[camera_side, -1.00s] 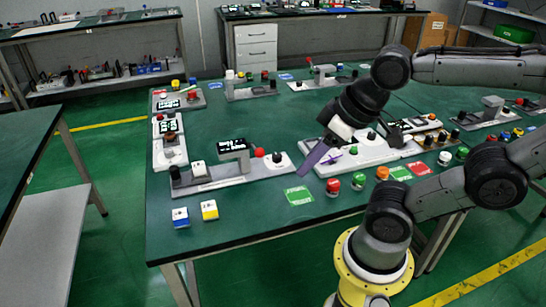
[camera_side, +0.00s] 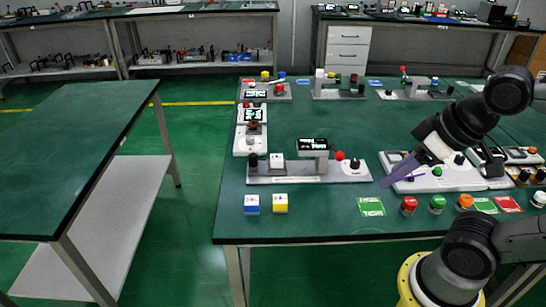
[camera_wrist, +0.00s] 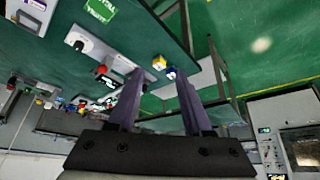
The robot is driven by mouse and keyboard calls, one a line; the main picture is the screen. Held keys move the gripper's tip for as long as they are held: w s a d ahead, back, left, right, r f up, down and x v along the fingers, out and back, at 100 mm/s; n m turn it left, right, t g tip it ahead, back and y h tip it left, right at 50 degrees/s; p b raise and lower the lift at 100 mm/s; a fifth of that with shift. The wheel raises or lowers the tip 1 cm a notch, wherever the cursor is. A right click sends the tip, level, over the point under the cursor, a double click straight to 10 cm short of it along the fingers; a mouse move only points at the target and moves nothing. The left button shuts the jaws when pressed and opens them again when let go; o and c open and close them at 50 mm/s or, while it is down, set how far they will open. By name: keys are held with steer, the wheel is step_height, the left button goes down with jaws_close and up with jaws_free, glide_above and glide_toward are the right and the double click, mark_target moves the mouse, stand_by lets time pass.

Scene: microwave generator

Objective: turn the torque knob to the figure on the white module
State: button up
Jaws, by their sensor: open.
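A white module (camera_side: 470,181) carrying several knobs lies behind and below my gripper (camera_side: 386,183) in the side view. I cannot tell which knob is the torque knob or read any figure. A long grey module (camera_side: 290,178) to its left has a dark display (camera_side: 313,144), a red ball (camera_side: 339,155) and a black knob (camera_side: 355,163) at its white right end. That black knob also shows at the upper left of the wrist view (camera_wrist: 78,44). My gripper (camera_wrist: 158,75) is open and empty, its purple fingers apart, with no knob between them.
A blue block (camera_side: 252,205) and a yellow block (camera_side: 280,204) lie near the front edge. A green card (camera_side: 370,206) and red (camera_side: 408,206), green (camera_side: 437,204) and orange (camera_side: 464,202) buttons line the front. Smaller modules (camera_side: 250,140) stand left.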

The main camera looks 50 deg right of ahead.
steer(key=o, duration=0.4)
steer(key=shift+c, duration=0.2)
steer(key=w+d+r+n, duration=0.2)
steer(key=w+r+n, duration=0.2)
steer(key=w+r, duration=0.25)
steer(key=m+g, duration=0.2)
steer(key=g, duration=0.4)
glide_above(355, 161)
step_height(355, 161, down, 18)
step_height(355, 161, down, 13)
steer(key=shift+a, duration=0.1)
